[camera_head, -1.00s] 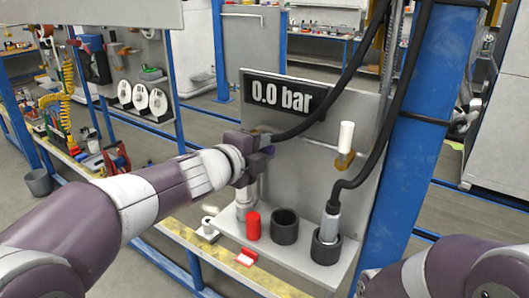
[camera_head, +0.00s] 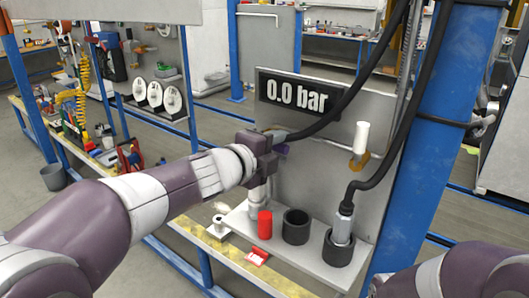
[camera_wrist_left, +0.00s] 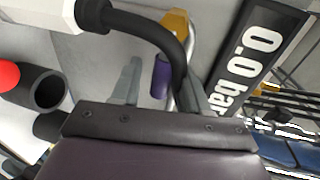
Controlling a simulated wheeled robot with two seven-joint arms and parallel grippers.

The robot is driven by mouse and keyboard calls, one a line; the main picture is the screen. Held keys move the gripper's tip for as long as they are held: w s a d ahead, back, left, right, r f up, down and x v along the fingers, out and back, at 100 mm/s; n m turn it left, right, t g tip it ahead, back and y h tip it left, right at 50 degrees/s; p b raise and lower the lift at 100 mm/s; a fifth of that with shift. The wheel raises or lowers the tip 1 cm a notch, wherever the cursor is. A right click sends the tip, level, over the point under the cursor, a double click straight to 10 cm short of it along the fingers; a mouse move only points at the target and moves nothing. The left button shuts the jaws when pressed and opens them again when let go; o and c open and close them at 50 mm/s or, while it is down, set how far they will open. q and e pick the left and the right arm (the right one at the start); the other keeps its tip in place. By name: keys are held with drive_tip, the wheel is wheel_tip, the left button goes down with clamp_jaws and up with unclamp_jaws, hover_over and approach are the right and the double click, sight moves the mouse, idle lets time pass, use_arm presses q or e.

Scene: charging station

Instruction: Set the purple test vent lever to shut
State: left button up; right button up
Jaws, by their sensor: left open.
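The purple lever (camera_wrist_left: 160,77) shows in the left wrist view as a short purple grip between my two finger shapes. In the head view only a small purple piece (camera_head: 281,150) shows beside my gripper. My left gripper (camera_head: 275,145) is open in front of the grey panel, below the 0.0 bar display (camera_head: 298,94). In the left wrist view its fingers (camera_wrist_left: 158,88) are apart, on either side of the purple grip. I cannot tell whether they touch it. The lever's pivot is hidden. My right gripper is out of view.
A black hose (camera_head: 347,85) runs close to my left gripper. A white handle (camera_head: 361,138) with a yellow base stands to the right. A red cylinder (camera_head: 265,224) and black cups (camera_head: 296,226) stand on the shelf below. A blue post (camera_head: 425,150) bounds the right side.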

use_arm(q)
drive_tip(key=v, duration=1.2)
drive_tip(key=shift+p, duration=0.3)
drive_tip(key=w+a+f+n+y, duration=0.1)
drive_tip(key=a+f+n+y, duration=0.9)
drive_tip(key=n, duration=0.4)
drive_tip(key=s+a+f+n+g, duration=0.1)
drive_tip(key=s+f+n+g, duration=0.4)
drive_tip(key=f, duration=0.5)
drive_tip(key=s+a+f+n+g, duration=0.1)
drive_tip(key=s+f+n+g, duration=0.5)
drive_tip(key=s+f, duration=0.4)
drive_tip(key=shift+s+a+f, duration=0.25)
drive_tip(key=shift+a+f, duration=0.15)
drive_tip(key=shift+f, duration=0.3)
